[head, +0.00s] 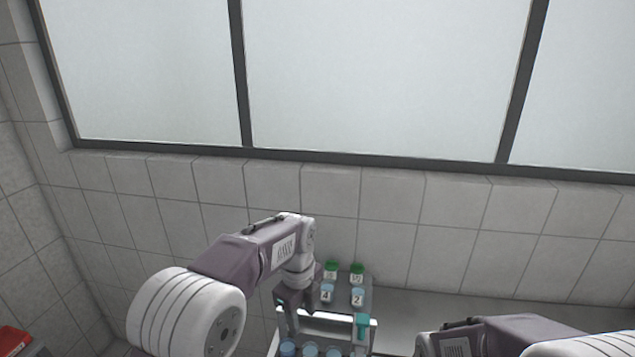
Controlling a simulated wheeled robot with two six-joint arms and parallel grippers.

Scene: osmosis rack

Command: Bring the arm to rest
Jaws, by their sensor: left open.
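My left arm comes in from the left, and its gripper (290,315) points down at the left side of a grey rack (370,300). The gripper is open; its fingertips are small and dark, and I cannot tell whether they touch the rack's white handle bar (325,317). No object shows between the fingers. My right arm shows only in part at the bottom right edge, and its gripper is out of the picture.
The rack holds green-capped jars (357,272), light blue labelled jars (327,293), a teal-topped item (362,324) and several blue-topped pieces (310,348) in front. A grey counter (430,307) lies clear to the right. A tiled wall stands behind. A red object (12,340) is at far left.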

